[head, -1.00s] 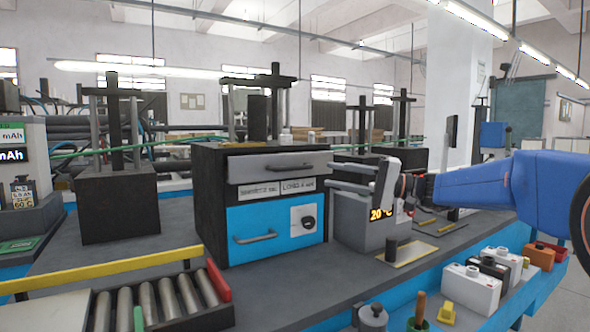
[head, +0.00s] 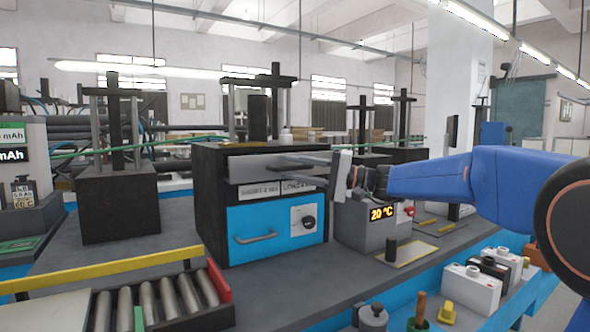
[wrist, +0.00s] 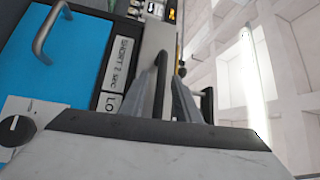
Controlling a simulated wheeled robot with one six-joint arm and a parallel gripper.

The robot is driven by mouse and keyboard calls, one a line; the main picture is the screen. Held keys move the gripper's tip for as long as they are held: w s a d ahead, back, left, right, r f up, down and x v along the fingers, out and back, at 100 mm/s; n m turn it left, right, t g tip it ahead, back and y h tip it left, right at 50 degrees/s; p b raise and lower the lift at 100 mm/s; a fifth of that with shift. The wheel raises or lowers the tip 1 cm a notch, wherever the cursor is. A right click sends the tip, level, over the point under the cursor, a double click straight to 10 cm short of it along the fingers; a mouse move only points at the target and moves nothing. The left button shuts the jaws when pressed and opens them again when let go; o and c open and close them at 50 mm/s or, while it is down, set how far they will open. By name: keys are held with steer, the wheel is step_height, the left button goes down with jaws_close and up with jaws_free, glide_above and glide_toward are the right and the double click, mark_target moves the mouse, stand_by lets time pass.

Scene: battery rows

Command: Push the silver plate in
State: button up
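The silver plate (head: 250,170) is the flat front in the upper slot of a black box (head: 208,200).
A blue drawer (head: 270,222) with a handle and a dial lies below the plate. A grey unit (head: 355,230) with a temperature display stands right of the box. A roller tray (head: 165,305) is at front left. The bench in front of the box is clear.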

jaws_close()
steer(key=shift+w+a, duration=0.6)
steer(key=shift+w, duration=0.35)
steer(key=shift+w+a, duration=0.55)
steer(key=shift+w, duration=0.35)
jaws_free()
steer(key=shift+a, duration=0.1)
